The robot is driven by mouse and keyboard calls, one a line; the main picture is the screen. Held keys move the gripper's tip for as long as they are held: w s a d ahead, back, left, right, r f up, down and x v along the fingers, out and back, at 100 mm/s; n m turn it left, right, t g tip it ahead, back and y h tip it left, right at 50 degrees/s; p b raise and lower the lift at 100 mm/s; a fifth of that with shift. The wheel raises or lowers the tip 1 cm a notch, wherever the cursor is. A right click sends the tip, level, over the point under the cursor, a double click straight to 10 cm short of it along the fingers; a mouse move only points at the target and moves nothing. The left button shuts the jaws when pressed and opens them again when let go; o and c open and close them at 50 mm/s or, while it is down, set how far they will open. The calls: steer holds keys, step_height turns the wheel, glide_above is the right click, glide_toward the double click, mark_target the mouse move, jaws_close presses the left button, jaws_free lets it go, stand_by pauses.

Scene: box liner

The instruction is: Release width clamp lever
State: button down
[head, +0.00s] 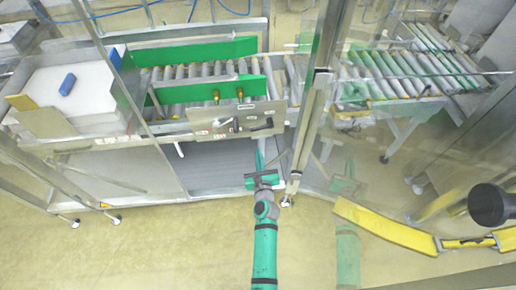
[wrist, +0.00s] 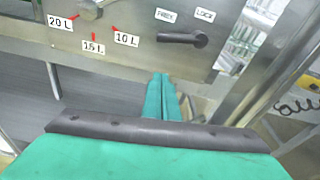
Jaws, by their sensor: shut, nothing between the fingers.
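The width clamp lever (wrist: 180,38) is a dark handle on a grey metal panel (wrist: 130,55). Its handle lies about level, pointing left from a round pivot at its right end. The labels FREE (wrist: 165,15) and LOCK (wrist: 205,15) sit above it. In the head view the lever (head: 262,126) is small at the right of the panel (head: 222,128). My gripper (wrist: 162,78) has its green fingers together and empty, below the lever and apart from it. In the head view my gripper (head: 259,158) is below the panel.
A selector knob (wrist: 90,9) with labels 20 L, 15 L and 10 L is left of the lever. A metal frame post (head: 308,110) stands close right of my gripper. Green guide rails (head: 200,93) flank the roller conveyor behind the panel. A yellow barrier (head: 385,228) is at right.

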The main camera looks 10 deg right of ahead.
steer(key=shift+s+r, duration=0.15)
steer(key=shift+s, duration=0.6)
steer(key=s+a+n+g, duration=0.1)
steer(key=s+a+n, duration=0.1)
steer(key=s+n, duration=0.85)
steer(key=s+a+n, duration=0.2)
steer(key=s+n, duration=0.4)
steer(key=s, duration=0.9)
steer(key=s+a+r+n, duration=0.2)
steer(key=s+r+n, duration=0.5)
steer(key=s+n, duration=0.2)
steer(key=s+a+r+n, duration=0.1)
steer(key=s+r+n, duration=0.6)
steer(key=s+n, duration=0.2)
steer(key=shift+s+a+r, duration=0.2)
steer(key=shift+s+a, duration=0.15)
